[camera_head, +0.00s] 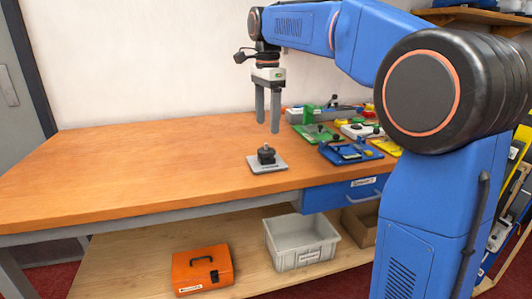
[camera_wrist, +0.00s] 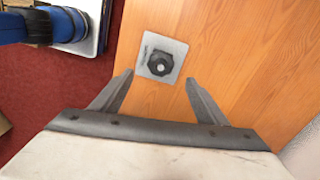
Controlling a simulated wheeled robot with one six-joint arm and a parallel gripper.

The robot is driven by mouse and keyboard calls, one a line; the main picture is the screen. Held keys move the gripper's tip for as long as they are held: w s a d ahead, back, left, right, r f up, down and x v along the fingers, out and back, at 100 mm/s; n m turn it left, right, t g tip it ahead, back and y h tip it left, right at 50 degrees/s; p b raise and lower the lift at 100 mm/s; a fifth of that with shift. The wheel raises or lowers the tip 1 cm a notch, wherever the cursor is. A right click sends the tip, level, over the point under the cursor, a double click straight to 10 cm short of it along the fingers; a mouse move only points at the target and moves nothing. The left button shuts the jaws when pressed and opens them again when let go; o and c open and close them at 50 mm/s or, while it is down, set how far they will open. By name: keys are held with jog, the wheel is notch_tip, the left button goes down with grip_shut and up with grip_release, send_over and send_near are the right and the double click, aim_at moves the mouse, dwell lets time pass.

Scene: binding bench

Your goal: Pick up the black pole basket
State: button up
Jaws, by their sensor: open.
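The black pole basket (camera_head: 266,154) is a small dark part with a short knob on top. It stands upright on a flat light-grey plate (camera_head: 254,168) near the front edge of the bench. In the wrist view the black pole basket (camera_wrist: 160,65) shows from above on its grey plate (camera_wrist: 178,48), beyond my fingertips and roughly between their lines. My gripper (camera_head: 268,130) is open and empty, pointing down above the bench, over and slightly behind the basket, not touching it. It also shows in the wrist view (camera_wrist: 158,76) with its two fingers apart.
Green, blue and yellow fixtures (camera_head: 345,150) lie on the bench to the right of the plate. The wooden bench top (camera_head: 130,160) is clear to the left. Below, a shelf holds an orange case (camera_head: 202,272) and a grey bin (camera_head: 300,243).

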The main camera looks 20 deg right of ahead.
aim_at(266, 144)
jog(key=shift+a+f, duration=0.1)
jog(key=shift+f, duration=4.05)
jog(key=shift+c, duration=0.6)
jog(key=c, duration=1)
